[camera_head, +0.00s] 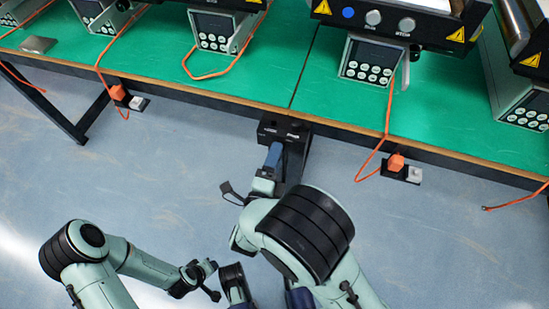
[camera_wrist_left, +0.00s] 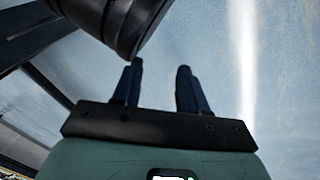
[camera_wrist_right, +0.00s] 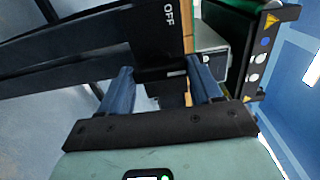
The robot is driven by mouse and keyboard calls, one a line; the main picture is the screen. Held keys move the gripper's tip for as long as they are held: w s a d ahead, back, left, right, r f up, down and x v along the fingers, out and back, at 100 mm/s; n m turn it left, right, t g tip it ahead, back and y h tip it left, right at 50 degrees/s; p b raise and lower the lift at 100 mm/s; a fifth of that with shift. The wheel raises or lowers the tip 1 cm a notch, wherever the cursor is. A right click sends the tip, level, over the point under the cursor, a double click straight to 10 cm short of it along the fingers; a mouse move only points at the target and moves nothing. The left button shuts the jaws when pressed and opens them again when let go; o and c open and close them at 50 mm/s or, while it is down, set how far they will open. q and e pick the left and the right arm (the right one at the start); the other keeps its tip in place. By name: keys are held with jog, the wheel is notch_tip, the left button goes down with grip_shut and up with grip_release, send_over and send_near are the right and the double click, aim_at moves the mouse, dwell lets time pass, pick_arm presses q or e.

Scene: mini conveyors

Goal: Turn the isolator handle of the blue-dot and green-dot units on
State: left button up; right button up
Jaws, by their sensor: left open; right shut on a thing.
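A black isolator box (camera_head: 270,129) with small white labels sits at the table's front edge in the head view. My right gripper (camera_head: 272,156) is at its front, shut on the isolator handle. In the right wrist view the dark handle (camera_wrist_right: 158,74) shows between the two blue fingers, beside a dark panel (camera_wrist_right: 100,40) lettered OFF. The handle's exact angle is hard to tell. The blue-dot unit (camera_head: 390,22) stands on the table to the upper right of the box. No green dot is visible. My left gripper (camera_wrist_left: 156,88) is open and empty over the floor, away from the box.
The green table (camera_head: 130,45) carries several control boxes, such as one at right (camera_head: 368,62), with orange cables (camera_head: 386,130) hanging over its edge. Orange plugs (camera_head: 396,162) sit in sockets below the edge. The floor (camera_head: 430,240) in front is clear.

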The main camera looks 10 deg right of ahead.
jog(key=shift+r, duration=0.1)
jog(key=o, duration=1.1)
jog(key=shift+c, duration=0.2)
pick_arm(q)
jog(key=shift+w+d+r+p, duration=0.25)
jog(key=shift+r+p, duration=0.1)
jog(key=shift+r, duration=0.25)
jog(key=shift+w+d+r+p, duration=0.2)
jog(key=shift+r+p, duration=0.15)
jog(key=shift+r, duration=0.2)
pick_arm(e)
jog(key=v, duration=1.3)
jog(key=shift+s, duration=0.2)
